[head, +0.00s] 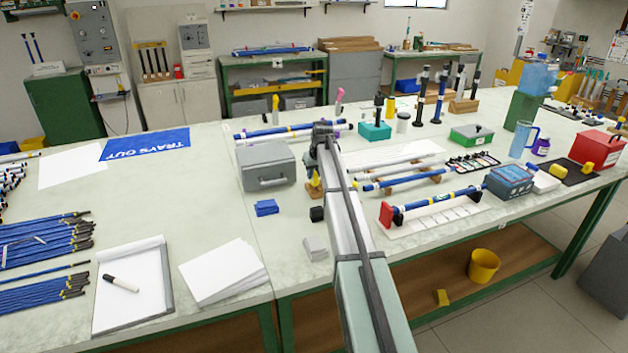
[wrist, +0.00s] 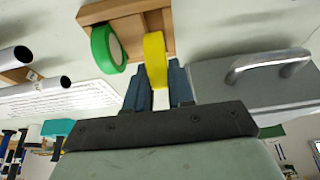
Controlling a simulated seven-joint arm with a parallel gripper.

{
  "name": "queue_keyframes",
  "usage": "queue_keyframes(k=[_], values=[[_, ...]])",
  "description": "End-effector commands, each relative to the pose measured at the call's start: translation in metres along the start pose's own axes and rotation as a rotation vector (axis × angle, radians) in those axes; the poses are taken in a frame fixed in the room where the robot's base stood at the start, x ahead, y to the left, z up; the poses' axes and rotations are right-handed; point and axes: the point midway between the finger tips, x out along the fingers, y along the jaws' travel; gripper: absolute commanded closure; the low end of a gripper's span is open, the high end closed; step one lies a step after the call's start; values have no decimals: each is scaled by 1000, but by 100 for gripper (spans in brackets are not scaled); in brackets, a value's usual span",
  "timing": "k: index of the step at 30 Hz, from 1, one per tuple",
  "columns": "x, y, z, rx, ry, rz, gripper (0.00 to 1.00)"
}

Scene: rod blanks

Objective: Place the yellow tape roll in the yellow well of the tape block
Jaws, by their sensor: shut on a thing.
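The yellow tape roll (wrist: 155,58) is seen edge-on between the two blue fingers of my gripper (wrist: 160,82) in the wrist view. My gripper is shut on it. The roll overlaps the wooden tape block (wrist: 124,12); I cannot tell whether it touches the block or sits in a well. A green tape roll (wrist: 108,49) stands at the block beside the yellow one. In the head view, yellow shows (head: 314,180) over the block (head: 313,194), just left of my arm. My arm hides the rest of the block, and the wells are not clearly visible.
A grey metal case (head: 265,168) with a handle stands close to the left of the block. Rods on wooden supports (head: 405,183) lie to the right.

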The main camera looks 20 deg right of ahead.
Motion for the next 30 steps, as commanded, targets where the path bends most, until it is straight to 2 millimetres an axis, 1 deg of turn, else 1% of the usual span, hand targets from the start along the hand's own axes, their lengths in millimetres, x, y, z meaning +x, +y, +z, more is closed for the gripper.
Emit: queue_keyframes(k=[3, 6, 19, 20, 27, 30], values=[[16, 0, 7, 0, -3, -1, 100], [24, 0, 11, 0, -1, -1, 100], [29, 0, 12, 0, -1, -1, 100], [29, 0, 12, 0, -1, 0, 74], [28, 0, 12, 0, -1, 0, 52], [28, 0, 12, 0, -1, 0, 52]])
